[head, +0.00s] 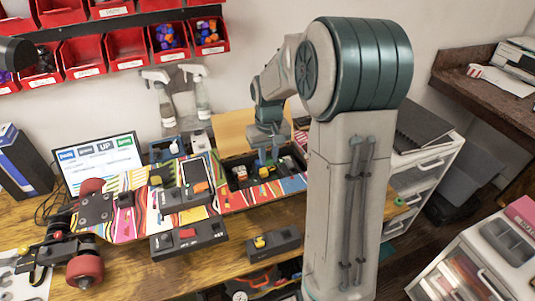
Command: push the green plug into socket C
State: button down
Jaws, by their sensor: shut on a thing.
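My gripper (267,158) points down over the right part of the colourful skateboard deck (128,222). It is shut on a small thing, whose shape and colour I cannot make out. Right below it is a black open bay (233,184) in the deck, holding several small blocks, among them a yellow one (263,172). I cannot tell whether the held thing touches the bay. I cannot pick out the green plug for sure, and no letter C is readable on any socket.
Dark modules with red and orange parts (187,235) lie at the deck's middle and front edge. A dark block with a yellow part (273,243) is on the wooden table (222,266) in front. A screen (98,160) and spray bottles (200,92) stand behind.

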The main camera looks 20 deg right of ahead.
aim_at(268, 168)
jog(key=shift+f+b, duration=1.85)
jog(key=shift+f, duration=1)
jog(key=shift+f+b, duration=1.1)
jog(key=shift+f, duration=0.6)
dwell(1.0)
jog(key=c, duration=0.9)
grip_release()
jog(key=shift+r, duration=0.25)
jog(key=shift+r+p, duration=1.2)
jog(key=shift+r, duration=0.05)
jog(key=shift+r, duration=0.1)
